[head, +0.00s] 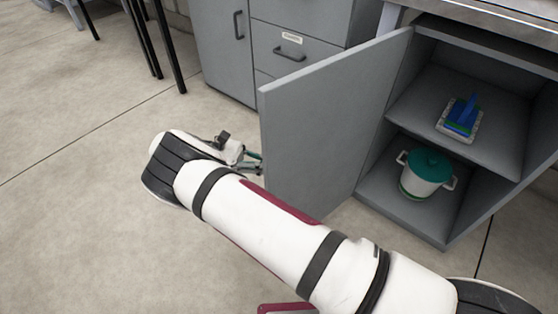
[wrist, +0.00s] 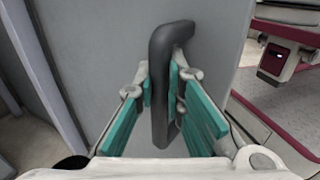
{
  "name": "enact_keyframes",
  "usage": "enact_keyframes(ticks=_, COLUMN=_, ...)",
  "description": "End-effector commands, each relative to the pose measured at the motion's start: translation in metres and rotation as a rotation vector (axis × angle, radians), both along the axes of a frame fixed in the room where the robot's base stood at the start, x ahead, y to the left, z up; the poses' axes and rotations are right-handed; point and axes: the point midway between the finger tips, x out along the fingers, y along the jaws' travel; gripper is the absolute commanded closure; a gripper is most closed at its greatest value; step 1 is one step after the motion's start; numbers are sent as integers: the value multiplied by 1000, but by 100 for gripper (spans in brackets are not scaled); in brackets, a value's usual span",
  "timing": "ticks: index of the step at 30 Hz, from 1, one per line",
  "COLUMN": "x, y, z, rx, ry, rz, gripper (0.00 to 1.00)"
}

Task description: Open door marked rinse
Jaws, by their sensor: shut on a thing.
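A grey cabinet door (head: 330,125) stands swung wide open in the head view, its outer face turned away to the left. No rinse label shows on it in either view. In the wrist view the door face (wrist: 105,50) fills the upper middle, with a dark upright bar handle (wrist: 160,95) on it. My gripper (wrist: 162,95) has its teal-padded fingers on both sides of this handle, closed on it. In the head view my gripper (head: 252,162) is at the door's free edge, partly hidden behind it.
The open cabinet holds a blue-handled brush-like item (head: 462,118) on its upper shelf and a white pot with a teal lid (head: 427,172) below. A grey cupboard with a labelled drawer (head: 290,47) stands behind the door. Floor (head: 90,200) at left is clear.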

Motion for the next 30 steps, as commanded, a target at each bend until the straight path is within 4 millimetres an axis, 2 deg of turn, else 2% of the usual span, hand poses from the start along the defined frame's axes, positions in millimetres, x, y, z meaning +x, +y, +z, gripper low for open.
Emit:
enact_keyframes(ticks=1, x=-5, y=7, z=-2, rx=7, ry=6, rz=-1, gripper=100)
enact_keyframes(ticks=3, x=-6, y=9, z=-2, rx=7, ry=6, rz=-4, gripper=100)
enact_keyframes(ticks=15, x=-7, y=10, z=-2, rx=9, ry=5, rz=-6, gripper=100)
enact_keyframes(ticks=16, x=-7, y=10, z=-2, rx=9, ry=5, rz=-6, gripper=85)
enact_keyframes(ticks=18, x=-6, y=10, z=-2, rx=9, ry=5, rz=-6, gripper=69)
enact_keyframes(ticks=30, x=-4, y=7, z=5, rx=4, ry=1, rz=-7, gripper=69)
